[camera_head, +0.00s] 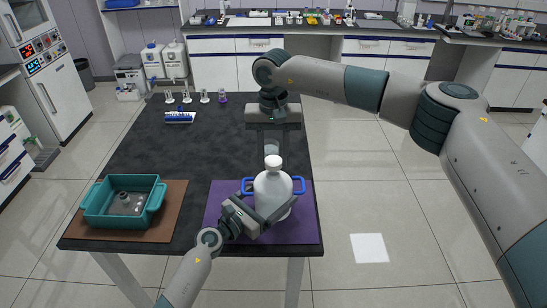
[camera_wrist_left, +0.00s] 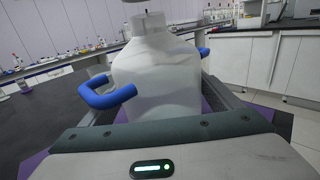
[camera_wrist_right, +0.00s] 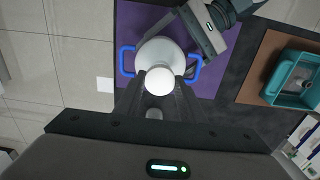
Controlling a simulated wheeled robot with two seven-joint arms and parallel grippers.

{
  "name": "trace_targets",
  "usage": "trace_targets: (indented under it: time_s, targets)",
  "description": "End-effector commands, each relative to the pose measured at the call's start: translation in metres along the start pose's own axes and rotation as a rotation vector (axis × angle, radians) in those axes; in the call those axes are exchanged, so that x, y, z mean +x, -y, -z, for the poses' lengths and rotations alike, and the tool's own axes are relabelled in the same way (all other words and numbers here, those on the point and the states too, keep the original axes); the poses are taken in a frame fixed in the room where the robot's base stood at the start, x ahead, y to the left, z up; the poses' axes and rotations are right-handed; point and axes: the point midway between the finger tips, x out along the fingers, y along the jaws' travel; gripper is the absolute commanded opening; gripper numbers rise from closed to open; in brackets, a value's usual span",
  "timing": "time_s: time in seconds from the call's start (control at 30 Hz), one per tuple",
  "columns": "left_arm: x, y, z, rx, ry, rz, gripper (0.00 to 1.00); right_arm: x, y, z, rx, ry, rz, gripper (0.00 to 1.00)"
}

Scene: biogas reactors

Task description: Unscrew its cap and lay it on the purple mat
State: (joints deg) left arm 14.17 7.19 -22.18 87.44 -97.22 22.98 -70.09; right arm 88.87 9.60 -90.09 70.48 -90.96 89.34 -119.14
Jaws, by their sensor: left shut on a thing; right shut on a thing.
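A white bottle (camera_head: 273,192) with blue handles (camera_head: 299,185) stands upright on the purple mat (camera_head: 222,200) at the table's front right. My left gripper (camera_head: 266,212) is shut around the bottle's body from the front left; the bottle fills the left wrist view (camera_wrist_left: 158,75). My right gripper (camera_head: 271,150) points down from above, shut on the cap.
A teal crate (camera_head: 95,208) holding a grey item stands on a brown mat (camera_head: 172,205) at the front left. The dark table's middle (camera_head: 190,152) is clear.

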Motion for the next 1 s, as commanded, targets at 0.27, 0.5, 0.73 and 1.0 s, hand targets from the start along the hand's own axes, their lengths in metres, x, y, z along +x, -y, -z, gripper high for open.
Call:
trace_targets:
  time_s: [0.27, 0.5, 0.73, 1.0]
  targets:
    - [0.000, 0.000, 0.001, 0.002, -0.002, 0.000, 0.23, -0.028, 0.000, 0.000, 0.000, -0.002, 0.000, 0.09]
    - [0.000, 0.000, 0.001, 0.002, -0.002, 0.000, 0.23, -0.033, 0.000, 0.000, 0.000, 0.000, 0.000, 0.09]
    - [0.000, 0.000, 0.001, 0.002, -0.002, 0.000, 1.00, -0.033, 0.000, 0.000, 0.000, 0.000, 0.000, 0.09]
    - [-0.003, 0.000, 0.001, 0.001, -0.001, 0.000, 1.00, -0.033, 0.000, 0.000, 0.000, 0.000, 0.000, 0.09]
